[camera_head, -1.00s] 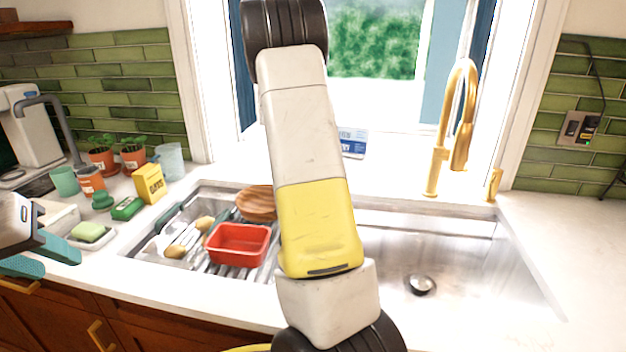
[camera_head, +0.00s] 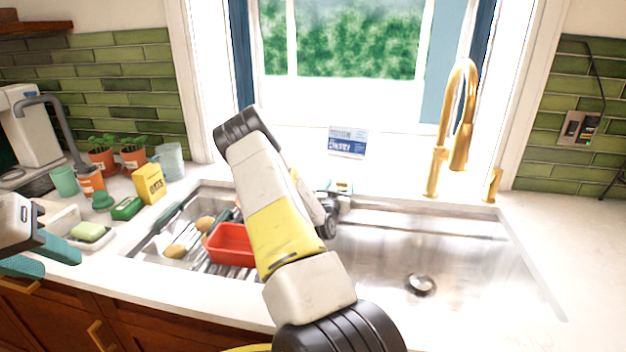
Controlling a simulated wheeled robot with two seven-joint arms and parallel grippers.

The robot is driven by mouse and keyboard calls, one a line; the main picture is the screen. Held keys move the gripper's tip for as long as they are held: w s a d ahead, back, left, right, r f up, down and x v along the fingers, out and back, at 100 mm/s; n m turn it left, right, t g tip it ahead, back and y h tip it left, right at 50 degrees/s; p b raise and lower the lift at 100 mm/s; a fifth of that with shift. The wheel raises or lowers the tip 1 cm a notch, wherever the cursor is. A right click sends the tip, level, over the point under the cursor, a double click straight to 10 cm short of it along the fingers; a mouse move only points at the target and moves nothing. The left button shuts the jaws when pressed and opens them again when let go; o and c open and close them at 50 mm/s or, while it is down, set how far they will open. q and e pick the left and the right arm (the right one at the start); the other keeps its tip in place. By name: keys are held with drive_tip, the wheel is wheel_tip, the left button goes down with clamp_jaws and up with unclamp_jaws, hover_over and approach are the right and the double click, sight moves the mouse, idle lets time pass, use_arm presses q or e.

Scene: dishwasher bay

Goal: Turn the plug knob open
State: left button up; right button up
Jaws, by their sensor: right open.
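The drain plug (camera_head: 420,284) is a dark round piece in the floor of the right sink basin. I cannot make out a separate plug knob for certain; a short gold fitting (camera_head: 494,185) stands on the counter right of the gold faucet (camera_head: 455,130). My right gripper (camera_head: 342,186) is at the back rim of the sink, below the window, partly hidden by my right arm. Its small teal fingertips are open, and I cannot tell whether they touch anything. My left gripper (camera_head: 42,257) is at the left edge, with teal fingers apart and empty, near the soap dish.
A red tub (camera_head: 232,245) and utensils lie in the left drying area. Green soap (camera_head: 88,232), a yellow box (camera_head: 149,183), cups and potted plants crowd the left counter. A sign (camera_head: 348,142) stands at the window. The right basin and right counter are mostly clear.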

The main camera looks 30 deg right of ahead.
sight(342, 182)
drive_tip(key=shift+x, duration=1.6)
clamp_jaws()
drive_tip(key=shift+d+n+t+y, duration=0.15)
drive_tip(key=shift+n+t+y, duration=0.15)
drive_tip(key=shift+t, duration=0.1)
drive_tip(key=shift+n+t+y, duration=0.5)
drive_tip(key=shift+y, duration=0.1)
unclamp_jaws()
drive_tip(key=shift+a, duration=0.2)
